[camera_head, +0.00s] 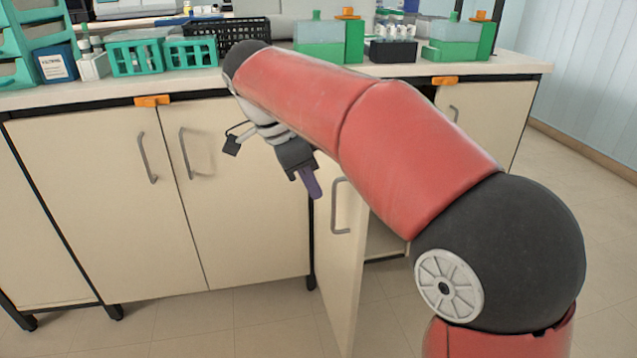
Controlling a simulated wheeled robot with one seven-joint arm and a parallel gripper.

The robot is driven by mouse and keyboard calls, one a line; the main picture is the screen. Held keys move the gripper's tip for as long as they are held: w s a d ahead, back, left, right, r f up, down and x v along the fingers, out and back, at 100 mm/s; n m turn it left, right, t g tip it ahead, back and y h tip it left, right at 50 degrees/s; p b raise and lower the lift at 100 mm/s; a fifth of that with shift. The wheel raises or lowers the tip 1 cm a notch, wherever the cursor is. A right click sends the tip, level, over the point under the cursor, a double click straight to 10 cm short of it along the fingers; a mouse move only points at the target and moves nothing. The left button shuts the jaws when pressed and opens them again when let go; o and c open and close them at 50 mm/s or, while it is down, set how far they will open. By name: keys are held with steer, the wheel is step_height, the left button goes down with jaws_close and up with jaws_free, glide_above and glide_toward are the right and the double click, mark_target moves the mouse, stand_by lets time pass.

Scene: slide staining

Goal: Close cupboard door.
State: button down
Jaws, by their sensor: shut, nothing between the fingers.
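The cupboard door (342,262) is a cream panel with a grey bow handle (341,206). It stands swung open, out from the cabinet front, with part of the dark cupboard opening (386,240) showing to its right. My red arm hides the top of the door and much of the opening. My gripper (311,182) has purple fingers that are shut with nothing between them. It points downward just left of the door's upper part in the picture; I cannot tell whether it touches the door.
Two shut cream doors (95,190) (238,220) with grey handles are on the left, and another shut door (485,110) is at the right. The worktop (60,97) above holds green baskets (135,55), a black basket (235,32) and green-filled tanks (318,42). The tiled floor (215,325) in front is clear.

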steer(key=w+d+f+b, duration=0.1)
steer(key=w+d+f, duration=0.1)
steer(key=d+f, duration=0.4)
steer(key=shift+d, duration=0.15)
stand_by(0.3)
